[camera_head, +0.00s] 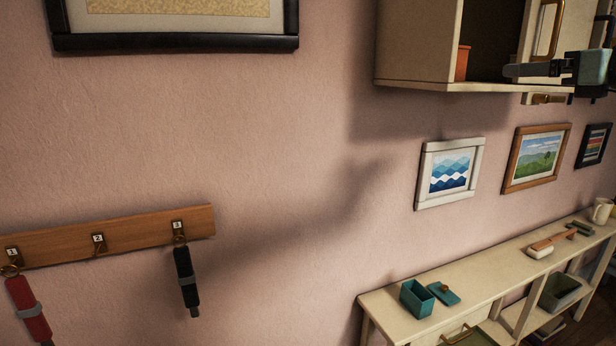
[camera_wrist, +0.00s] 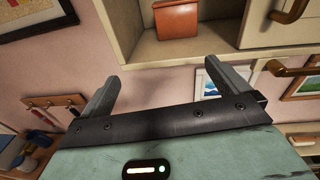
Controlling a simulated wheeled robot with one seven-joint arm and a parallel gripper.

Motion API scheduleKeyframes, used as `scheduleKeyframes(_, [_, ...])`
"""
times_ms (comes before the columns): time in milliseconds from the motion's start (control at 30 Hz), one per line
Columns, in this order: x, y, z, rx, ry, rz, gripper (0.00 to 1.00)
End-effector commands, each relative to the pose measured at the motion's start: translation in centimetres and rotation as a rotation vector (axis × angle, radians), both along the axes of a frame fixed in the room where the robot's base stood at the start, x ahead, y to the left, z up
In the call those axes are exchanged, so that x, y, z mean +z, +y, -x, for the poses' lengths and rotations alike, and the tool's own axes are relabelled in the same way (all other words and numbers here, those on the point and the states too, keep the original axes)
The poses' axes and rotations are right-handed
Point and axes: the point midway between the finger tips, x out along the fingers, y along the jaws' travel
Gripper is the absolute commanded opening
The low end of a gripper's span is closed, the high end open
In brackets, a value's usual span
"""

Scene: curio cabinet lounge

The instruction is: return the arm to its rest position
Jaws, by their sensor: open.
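My gripper (camera_wrist: 166,72) shows in the wrist view with its two grey fingers spread wide and nothing between them. Beyond the fingertips is a wall cabinet (camera_wrist: 190,50) with an orange pot (camera_wrist: 177,19) on its shelf. In the head view, my gripper (camera_head: 516,71) is at the upper right, in front of the open cabinet (camera_head: 440,84). The orange pot (camera_head: 462,63) stands inside, left of the gripper. Most of my arm is outside the head view, and contact with the cabinet cannot be told.
A brass-handled cabinet door (camera_head: 547,30) is close to the gripper. Framed pictures (camera_head: 450,173) hang below. A low shelf (camera_head: 390,308) bears a teal box (camera_head: 416,298), its lid and a brush. A hook rail (camera_head: 130,233) is at left. The middle wall is bare.

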Motion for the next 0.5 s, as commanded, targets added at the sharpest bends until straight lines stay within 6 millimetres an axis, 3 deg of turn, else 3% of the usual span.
scheduleKeyframes(267, [-4.6,5.4,0.6,0.140,0.051,0.168,1.00])
scheduleKeyframes(500, [-11.6,12.9,3.2,0.386,0.088,0.446,1.00])
